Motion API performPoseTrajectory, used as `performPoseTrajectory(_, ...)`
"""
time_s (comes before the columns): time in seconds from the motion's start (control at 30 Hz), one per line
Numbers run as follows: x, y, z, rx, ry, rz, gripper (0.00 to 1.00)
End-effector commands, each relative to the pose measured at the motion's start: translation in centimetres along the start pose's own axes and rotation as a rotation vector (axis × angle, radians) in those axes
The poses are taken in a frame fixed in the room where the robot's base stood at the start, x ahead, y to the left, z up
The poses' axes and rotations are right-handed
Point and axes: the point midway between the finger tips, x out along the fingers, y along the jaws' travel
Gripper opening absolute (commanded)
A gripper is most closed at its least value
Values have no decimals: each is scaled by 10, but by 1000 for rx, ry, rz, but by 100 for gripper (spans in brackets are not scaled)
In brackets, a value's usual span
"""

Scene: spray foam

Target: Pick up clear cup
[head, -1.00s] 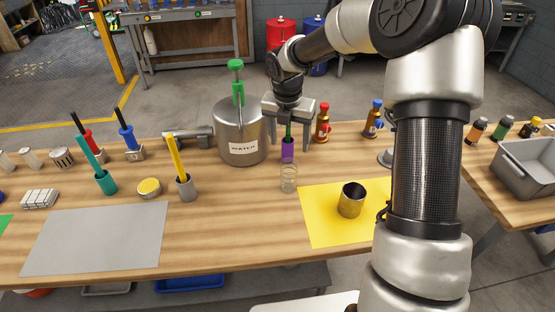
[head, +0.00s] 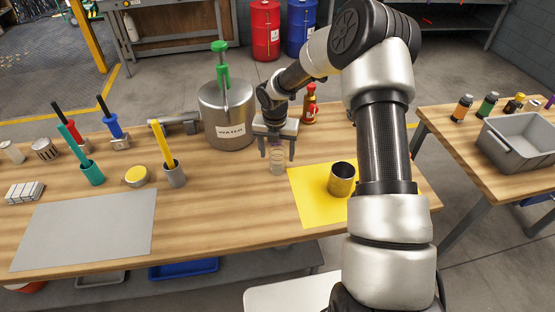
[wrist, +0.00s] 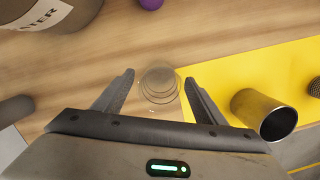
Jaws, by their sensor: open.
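The clear cup (head: 277,163) stands upright on the wooden table, just left of the yellow mat. In the wrist view the clear cup (wrist: 159,86) shows as faint rings between and slightly beyond the fingertips. My gripper (head: 277,154) is open and points down at the cup, with a finger on either side of its upper part in the head view. In the wrist view my gripper (wrist: 158,78) holds nothing, and gaps show between the cup and both fingers.
A metal cup (head: 342,179) stands on the yellow mat (head: 310,206) to the right. The large WATER pot (head: 228,115) stands close behind on the left. A grey cup with a yellow tool (head: 174,174) is further left. A grey mat (head: 90,235) lies bare at the front left.

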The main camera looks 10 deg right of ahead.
Motion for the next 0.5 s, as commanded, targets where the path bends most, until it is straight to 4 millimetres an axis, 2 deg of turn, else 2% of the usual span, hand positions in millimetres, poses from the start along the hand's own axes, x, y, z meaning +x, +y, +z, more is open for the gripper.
performPoseTrajectory(0.1,21,-1,1,-1,3,-1,65)
performPoseTrajectory(0.2,33,-1,2,-1,2,-1,65)
performPoseTrajectory(0.5,40,-1,2,1,0,-1,65)
